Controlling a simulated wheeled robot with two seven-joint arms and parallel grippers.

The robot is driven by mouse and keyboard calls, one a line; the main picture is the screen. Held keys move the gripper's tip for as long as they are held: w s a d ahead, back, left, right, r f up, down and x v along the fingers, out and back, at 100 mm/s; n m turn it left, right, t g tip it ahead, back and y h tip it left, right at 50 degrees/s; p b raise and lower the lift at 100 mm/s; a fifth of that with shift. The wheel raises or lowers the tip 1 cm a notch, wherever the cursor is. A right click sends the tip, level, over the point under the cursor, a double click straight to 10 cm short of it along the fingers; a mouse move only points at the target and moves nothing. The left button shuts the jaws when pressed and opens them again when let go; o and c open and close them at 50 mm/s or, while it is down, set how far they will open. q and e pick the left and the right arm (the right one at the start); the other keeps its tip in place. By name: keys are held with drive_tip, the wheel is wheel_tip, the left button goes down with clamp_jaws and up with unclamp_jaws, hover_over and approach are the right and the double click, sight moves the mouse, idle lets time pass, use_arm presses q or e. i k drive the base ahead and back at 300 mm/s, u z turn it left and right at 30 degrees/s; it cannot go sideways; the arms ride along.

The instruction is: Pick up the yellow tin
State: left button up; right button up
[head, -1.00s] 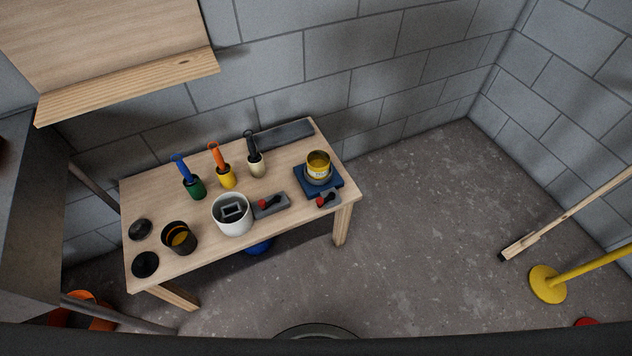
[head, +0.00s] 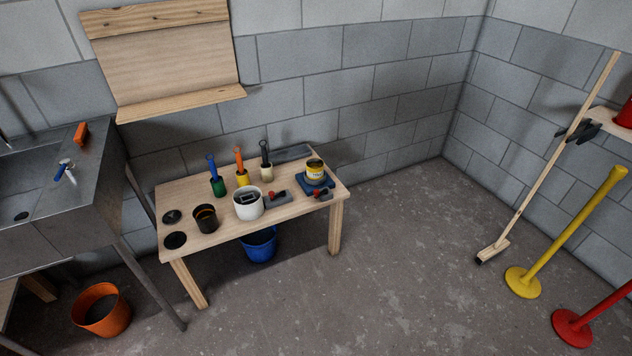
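The yellow tin (head: 314,172) is an open can with a yellow band and a pale label. It stands upright on a small blue platform (head: 328,184) at the right end of the wooden table (head: 225,227). A yellow holder (head: 242,178) with an orange-handled tool stands further left on the same table. Neither of my grippers shows in the head view.
The table also carries a white pot (head: 248,209), a dark tin (head: 205,222) and black discs. A metal sink (head: 50,190) stands left. A blue bucket (head: 260,247) sits under the table. Yellow (head: 560,240) and red posts stand right. The middle floor is clear.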

sight(315, 166)
drive_tip(key=z, duration=0.85)
drive_tip(key=i, duration=5.5)
drive_tip(key=u, duration=4.15)
